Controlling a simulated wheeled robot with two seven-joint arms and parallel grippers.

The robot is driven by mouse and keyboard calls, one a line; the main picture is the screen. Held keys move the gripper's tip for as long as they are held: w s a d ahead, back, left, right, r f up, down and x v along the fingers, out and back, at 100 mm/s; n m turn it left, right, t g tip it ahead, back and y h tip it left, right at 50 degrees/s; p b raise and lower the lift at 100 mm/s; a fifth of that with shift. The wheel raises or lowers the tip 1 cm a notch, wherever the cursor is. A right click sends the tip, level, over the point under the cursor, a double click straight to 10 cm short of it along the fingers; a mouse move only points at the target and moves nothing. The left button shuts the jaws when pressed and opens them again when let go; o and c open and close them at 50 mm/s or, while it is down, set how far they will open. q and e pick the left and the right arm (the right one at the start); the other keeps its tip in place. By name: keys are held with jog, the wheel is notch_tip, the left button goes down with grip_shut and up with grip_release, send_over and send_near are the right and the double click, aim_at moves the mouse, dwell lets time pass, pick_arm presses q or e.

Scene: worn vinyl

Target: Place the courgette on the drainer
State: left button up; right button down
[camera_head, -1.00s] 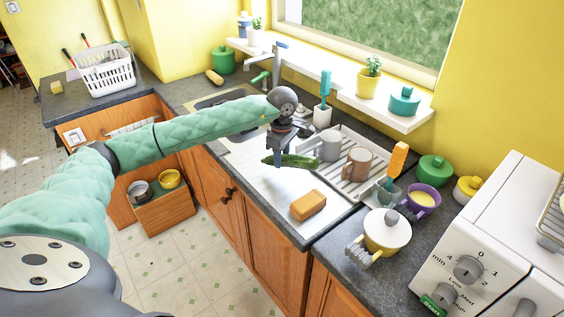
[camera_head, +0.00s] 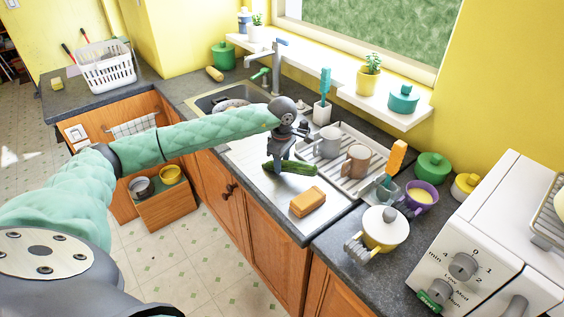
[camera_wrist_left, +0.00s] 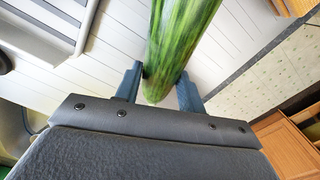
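The courgette (camera_head: 297,168) is dark green and lies level at the ribbed pale drainer (camera_head: 262,190) beside the sink. I cannot tell whether it rests on the drainer or is just above it. My left gripper (camera_head: 281,161) points down at it. In the left wrist view the striped green courgette (camera_wrist_left: 178,45) runs between the two fingers of the left gripper (camera_wrist_left: 160,82). The fingers sit close against both its sides, and its near end shows between them. My right gripper is not in view.
An orange sponge (camera_head: 307,201) lies on the drainer near the front. A rack (camera_head: 367,183) with a grey mug (camera_head: 327,144) and a brown mug (camera_head: 355,162) stands right of the courgette. The sink (camera_head: 205,103) is behind. A lidded yellow pot (camera_head: 383,238) stands on the right counter.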

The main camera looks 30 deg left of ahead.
pick_arm(q)
jog(key=o, duration=0.4)
jog(key=shift+c, duration=0.2)
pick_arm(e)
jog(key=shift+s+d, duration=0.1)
pick_arm(q)
jog(key=shift+r, duration=0.2)
jog(key=shift+r, duration=0.4)
jog(key=shift+r+b, duration=0.55)
jog(key=shift+r, duration=0.05)
notch_tip(320, 180, up, 10)
jog(key=b, duration=0.4)
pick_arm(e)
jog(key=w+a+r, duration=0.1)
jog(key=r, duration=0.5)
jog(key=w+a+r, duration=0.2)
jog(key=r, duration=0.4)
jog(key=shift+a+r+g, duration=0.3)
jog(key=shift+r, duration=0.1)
pick_arm(q)
jog(key=shift+f, duration=0.1)
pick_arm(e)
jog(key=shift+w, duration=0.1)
